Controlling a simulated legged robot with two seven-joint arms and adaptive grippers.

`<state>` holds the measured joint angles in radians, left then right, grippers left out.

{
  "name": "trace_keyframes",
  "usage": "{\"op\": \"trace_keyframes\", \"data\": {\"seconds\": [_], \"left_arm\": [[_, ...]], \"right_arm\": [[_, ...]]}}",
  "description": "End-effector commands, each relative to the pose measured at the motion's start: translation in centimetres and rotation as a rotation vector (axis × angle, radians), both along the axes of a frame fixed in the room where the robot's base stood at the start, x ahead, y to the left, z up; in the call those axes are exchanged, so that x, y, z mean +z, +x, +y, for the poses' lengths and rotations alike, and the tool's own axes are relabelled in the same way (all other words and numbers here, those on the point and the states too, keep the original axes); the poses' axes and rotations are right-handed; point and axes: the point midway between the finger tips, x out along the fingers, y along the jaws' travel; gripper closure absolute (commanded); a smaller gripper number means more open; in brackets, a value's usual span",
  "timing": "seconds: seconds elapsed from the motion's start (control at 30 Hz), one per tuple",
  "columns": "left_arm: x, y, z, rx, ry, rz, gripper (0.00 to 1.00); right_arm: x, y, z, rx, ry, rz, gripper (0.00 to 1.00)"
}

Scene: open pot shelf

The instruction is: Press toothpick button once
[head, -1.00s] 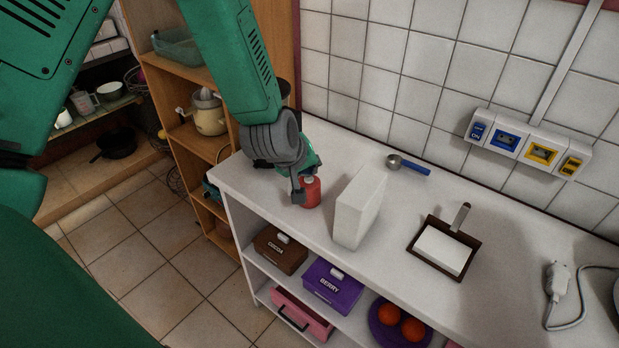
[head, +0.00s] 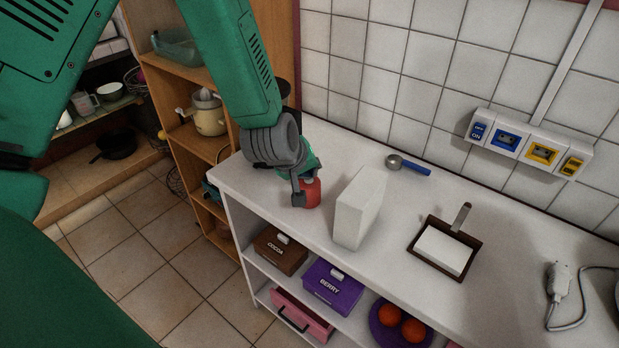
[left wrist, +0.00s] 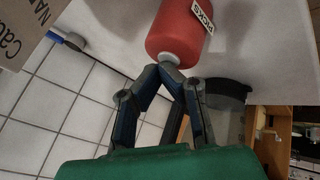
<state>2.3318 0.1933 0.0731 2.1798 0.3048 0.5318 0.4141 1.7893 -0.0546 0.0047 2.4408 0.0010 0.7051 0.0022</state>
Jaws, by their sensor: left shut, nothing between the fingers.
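The toothpick dispenser is a red cylinder (head: 313,194) standing on the white counter near its left end. In the left wrist view the red dispenser (left wrist: 178,28) shows a "PICKS" label and a pale round button (left wrist: 168,62) on its end. My left gripper (head: 301,188) is shut and empty, with its fingertips at the top of the dispenser. In the left wrist view the fingertips (left wrist: 166,69) are together at the button, touching or very nearly so. In the head view the gripper hides the button. My right gripper is not in view.
A white upright block (head: 356,212) stands just right of the dispenser. Further right are a measuring scoop (head: 409,166), a brown tray (head: 416,255) with a white slab, and a plug (head: 559,282). Boxes and fruit sit on the shelf below. A wooden shelf (head: 190,150) stands left.

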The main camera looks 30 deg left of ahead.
Motion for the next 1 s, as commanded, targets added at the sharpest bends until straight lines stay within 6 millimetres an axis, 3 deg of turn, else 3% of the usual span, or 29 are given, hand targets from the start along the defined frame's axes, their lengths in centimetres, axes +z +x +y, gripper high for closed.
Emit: {"op": "trace_keyframes", "data": {"seconds": [0.33, 0.73, 1.0], "left_arm": [[1.7, 0.0, 0.0, 0.0, 0.0, 0.0, 1.0], [1.8, 0.0, 0.0, 0.0, 0.0, 0.0, 1.0], [4.4, 0.0, 0.0, 0.0, 0.0, 0.0, 1.0]], "right_arm": [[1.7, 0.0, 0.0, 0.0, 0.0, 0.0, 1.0], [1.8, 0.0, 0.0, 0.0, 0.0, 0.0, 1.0], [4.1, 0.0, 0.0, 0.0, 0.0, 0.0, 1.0]]}}
